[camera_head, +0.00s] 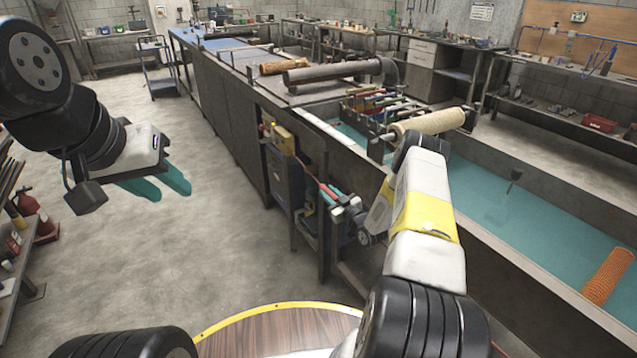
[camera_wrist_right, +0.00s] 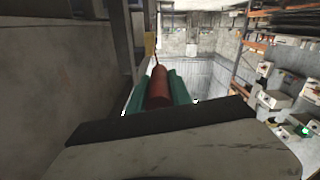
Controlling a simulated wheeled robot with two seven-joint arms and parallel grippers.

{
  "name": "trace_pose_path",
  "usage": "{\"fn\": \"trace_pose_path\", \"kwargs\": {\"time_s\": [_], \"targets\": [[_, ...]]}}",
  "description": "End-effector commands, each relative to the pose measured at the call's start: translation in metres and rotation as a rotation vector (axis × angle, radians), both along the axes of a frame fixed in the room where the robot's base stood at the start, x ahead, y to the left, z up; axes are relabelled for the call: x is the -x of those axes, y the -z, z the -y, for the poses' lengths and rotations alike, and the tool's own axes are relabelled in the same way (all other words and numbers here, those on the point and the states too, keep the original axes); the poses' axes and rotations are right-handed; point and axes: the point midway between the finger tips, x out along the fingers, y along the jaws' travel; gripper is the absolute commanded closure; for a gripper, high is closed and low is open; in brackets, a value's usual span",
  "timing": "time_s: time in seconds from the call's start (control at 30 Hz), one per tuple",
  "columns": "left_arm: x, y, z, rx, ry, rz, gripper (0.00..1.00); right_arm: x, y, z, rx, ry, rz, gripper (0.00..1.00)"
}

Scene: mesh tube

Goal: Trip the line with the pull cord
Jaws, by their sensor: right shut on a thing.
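The pull cord has a red-brown cylindrical handle (camera_wrist_right: 159,88). In the right wrist view it lies between the teal fingers of my right gripper (camera_wrist_right: 160,92), which is shut on it. A thin red cord (camera_wrist_right: 155,57) runs up from the handle toward a yellow part. In the head view the right gripper (camera_head: 331,194) is beside the bench's end, and the red cord (camera_head: 308,173) slants up-left toward a yellow box (camera_head: 283,139). My left gripper (camera_head: 158,187) is over the floor at the left, empty, its teal fingers apart.
A long metal bench (camera_head: 245,110) carries a dark pipe (camera_head: 332,72). A trough with teal liquid (camera_head: 492,195) runs along the right, with an orange mesh tube (camera_head: 608,276) in it. A beige roll (camera_head: 427,122) lies across the trough.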

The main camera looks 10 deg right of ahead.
Motion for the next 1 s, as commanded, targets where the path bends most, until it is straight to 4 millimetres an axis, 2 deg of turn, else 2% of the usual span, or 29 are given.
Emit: {"fn": "trace_pose_path", "kwargs": {"time_s": [0.9,1.0], "targets": [[0.0000,0.0000,0.0000,0.000,0.000,0.000,0.64,0.0004,0.0003,0.0004,0.000,0.000,0.000,1.00],[0.0000,0.0000,0.0000,0.000,0.000,0.000,0.64,0.0030,0.0006,-0.0079,-0.002,-0.002,-0.001,1.00]]}}
